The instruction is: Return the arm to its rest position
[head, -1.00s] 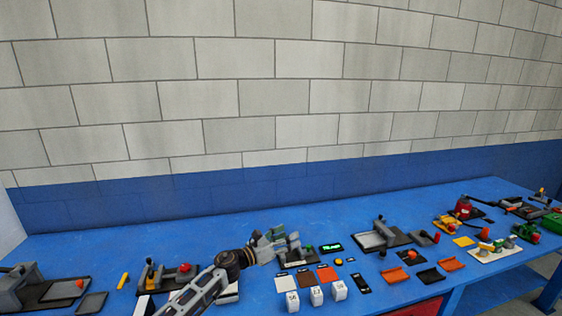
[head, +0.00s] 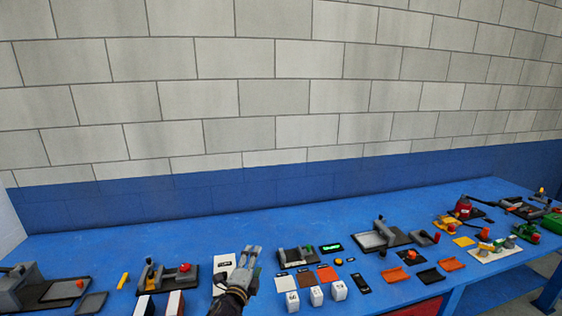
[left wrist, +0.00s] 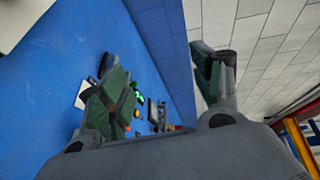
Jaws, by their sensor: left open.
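My left gripper (head: 247,262) is in the lower middle of the head view, above the front part of the blue table (head: 120,255). Its two fingers point up and away from me, and nothing is held between them. In the left wrist view the gripper's fingers (left wrist: 160,85) are spread wide with green pads. The wall and tabletop show between them, tilted. My right gripper is in neither view.
A white panel (head: 224,262) lies just behind my left gripper. A device with a red knob (head: 185,268) stands to its left. Small white blocks (head: 316,295) and coloured tiles (head: 327,274) lie to its right. The back of the table is clear.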

